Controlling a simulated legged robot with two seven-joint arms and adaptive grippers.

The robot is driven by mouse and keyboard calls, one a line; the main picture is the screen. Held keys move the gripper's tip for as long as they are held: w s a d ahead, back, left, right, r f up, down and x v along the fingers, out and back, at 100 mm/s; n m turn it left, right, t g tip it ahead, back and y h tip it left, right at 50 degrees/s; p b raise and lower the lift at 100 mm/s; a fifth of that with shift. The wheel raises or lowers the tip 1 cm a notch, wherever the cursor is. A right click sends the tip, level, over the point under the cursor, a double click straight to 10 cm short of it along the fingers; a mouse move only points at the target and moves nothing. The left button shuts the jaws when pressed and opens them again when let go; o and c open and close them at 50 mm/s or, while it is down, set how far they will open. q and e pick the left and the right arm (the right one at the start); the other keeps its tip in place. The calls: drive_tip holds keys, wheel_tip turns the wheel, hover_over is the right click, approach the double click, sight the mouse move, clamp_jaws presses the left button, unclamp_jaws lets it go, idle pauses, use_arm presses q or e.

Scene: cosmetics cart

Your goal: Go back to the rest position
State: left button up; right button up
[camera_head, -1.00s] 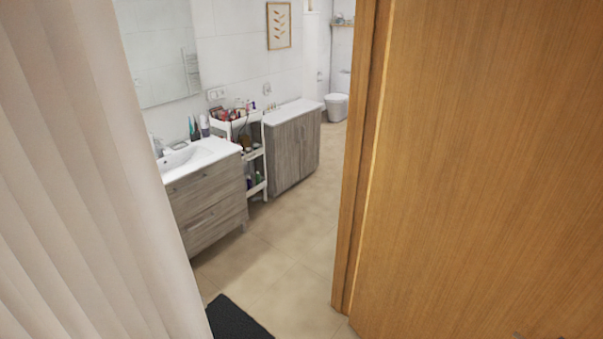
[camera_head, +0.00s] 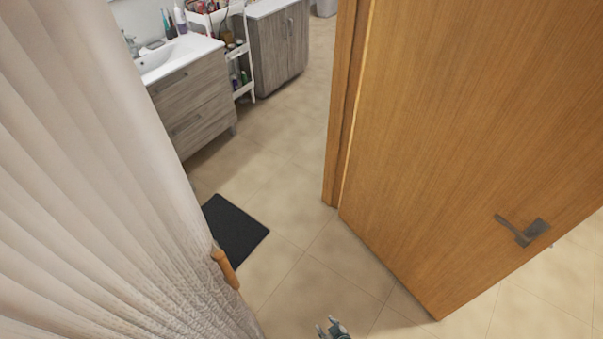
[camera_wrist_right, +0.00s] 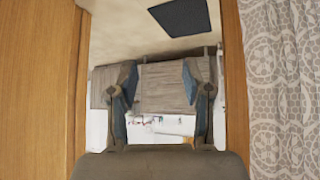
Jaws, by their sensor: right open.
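My right gripper (camera_head: 333,326) shows at the bottom edge of the head view, above the tiled floor; only its tip is in the picture. In the right wrist view my right gripper (camera_wrist_right: 160,85) is open, its two fingers apart with nothing between them. Behind the fingers, farther off, the wooden vanity front shows. My left gripper is not in view.
A wooden door (camera_head: 455,130) with a dark handle (camera_head: 523,230) stands at the right. A pale curtain (camera_head: 90,180) hangs at the left. A vanity (camera_head: 195,110), a white cart (camera_head: 240,60) and a black mat (camera_head: 234,232) lie beyond. Floor between is clear.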

drive_tip(key=s+d+f+m+g+h+b, duration=0.1)
drive_tip(key=s+d+f+g, duration=0.1)
drive_tip(key=s+d+f, duration=0.4)
drive_tip(key=s+d+f+m+g+h+b, duration=0.1)
drive_tip(key=s+d+f+h, duration=0.2)
drive_tip(key=f, duration=0.5)
drive_tip(key=s+d+f+m+g+b, duration=0.1)
drive_tip(key=s+d+f, duration=0.2)
drive_tip(key=s, duration=0.5)
drive_tip(key=s+d+f+g, duration=0.2)
drive_tip(key=s+f, duration=0.3)
drive_tip(key=s, duration=0.4)
drive_tip(key=shift+s+d+f+m+g+b, duration=0.2)
drive_tip(key=shift+d+m+g+b, duration=0.15)
drive_tip(key=shift+d, duration=0.2)
